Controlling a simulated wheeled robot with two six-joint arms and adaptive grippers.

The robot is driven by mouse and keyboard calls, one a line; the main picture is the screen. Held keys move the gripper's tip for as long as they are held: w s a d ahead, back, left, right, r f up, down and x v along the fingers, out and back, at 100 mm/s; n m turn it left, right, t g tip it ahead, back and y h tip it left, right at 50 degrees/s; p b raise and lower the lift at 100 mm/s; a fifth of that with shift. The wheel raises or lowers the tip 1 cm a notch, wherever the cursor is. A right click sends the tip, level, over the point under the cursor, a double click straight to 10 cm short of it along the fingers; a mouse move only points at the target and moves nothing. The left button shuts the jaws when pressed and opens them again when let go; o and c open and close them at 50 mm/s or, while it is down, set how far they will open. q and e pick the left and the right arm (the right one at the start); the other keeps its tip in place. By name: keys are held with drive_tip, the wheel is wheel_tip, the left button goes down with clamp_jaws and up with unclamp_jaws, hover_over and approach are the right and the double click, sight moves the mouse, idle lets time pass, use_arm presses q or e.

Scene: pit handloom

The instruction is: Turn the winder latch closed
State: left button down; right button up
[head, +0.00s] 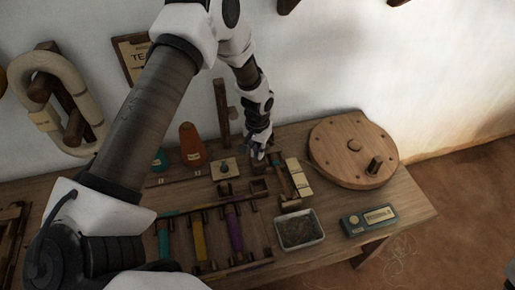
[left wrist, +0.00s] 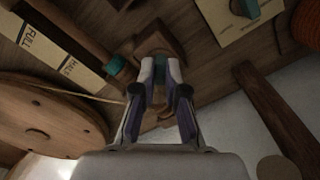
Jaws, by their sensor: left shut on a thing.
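My left gripper (head: 258,150) reaches down over the back middle of the bench, beside the small wooden winder. In the left wrist view its fingers (left wrist: 161,66) are shut on a small teal piece, which appears to be the winder latch (left wrist: 160,62). The latch is mostly hidden between the fingertips. A brown wooden block (left wrist: 160,40) lies right under and behind the fingertips. I cannot tell the latch's exact angle. My right gripper is not in view.
A gauge board marked FULL and HALF (head: 298,178) and a large round wooden wheel (head: 353,150) stand to the right. A plate with a dark knob (head: 224,168) and an orange cone (head: 192,146) stand left. A grey tray (head: 322,236) and thread frame (head: 205,268) lie in front.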

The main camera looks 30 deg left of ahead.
use_arm(q)
drive_tip(key=m, duration=0.4)
drive_tip(key=shift+m, duration=0.3)
drive_tip(key=m, duration=0.4)
drive_tip(key=shift+m, duration=0.4)
drive_tip(key=c, duration=1.2)
unclamp_jaws()
wheel_tip(320, 180, up, 12)
